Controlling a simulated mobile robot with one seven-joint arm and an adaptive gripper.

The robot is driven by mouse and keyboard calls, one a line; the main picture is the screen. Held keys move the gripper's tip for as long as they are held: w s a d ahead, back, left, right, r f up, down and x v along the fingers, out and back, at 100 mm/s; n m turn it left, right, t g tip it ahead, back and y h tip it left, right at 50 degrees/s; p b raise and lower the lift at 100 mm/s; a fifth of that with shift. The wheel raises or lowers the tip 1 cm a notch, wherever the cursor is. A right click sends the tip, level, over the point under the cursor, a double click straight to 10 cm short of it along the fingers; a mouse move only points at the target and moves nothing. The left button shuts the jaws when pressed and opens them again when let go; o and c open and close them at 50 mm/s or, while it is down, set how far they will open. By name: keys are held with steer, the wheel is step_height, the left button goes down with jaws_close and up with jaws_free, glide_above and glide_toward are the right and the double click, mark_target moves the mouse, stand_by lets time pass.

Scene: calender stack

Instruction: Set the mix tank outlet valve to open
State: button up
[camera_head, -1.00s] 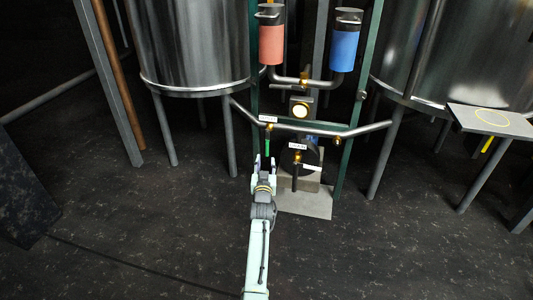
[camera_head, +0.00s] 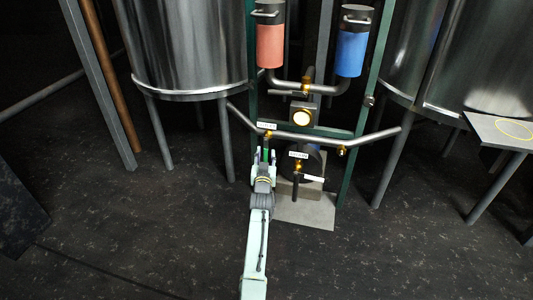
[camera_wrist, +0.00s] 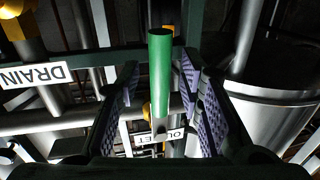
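The outlet valve has a green lever handle (camera_head: 266,155), which hangs down below the pipe near a small white label (camera_head: 267,126). My gripper (camera_head: 264,158) is open around the handle. In the wrist view its two purple, textured finger pads (camera_wrist: 162,108) are on either side of the handle, with a visible gap on both sides. The valve body is partly hidden behind the handle.
A label reading "DRAIN" (camera_wrist: 36,75) sits close by at left in the wrist view. Red (camera_head: 270,45) and blue (camera_head: 351,52) canisters hang above the pipes. Steel tanks (camera_head: 190,45) stand on both sides. A green upright (camera_head: 357,135) and a grey base plate (camera_head: 305,212) are at right.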

steer(key=shift+s, duration=0.1)
jaws_close()
stand_by(0.3)
steer(key=shift+r, duration=0.1)
stand_by(0.3)
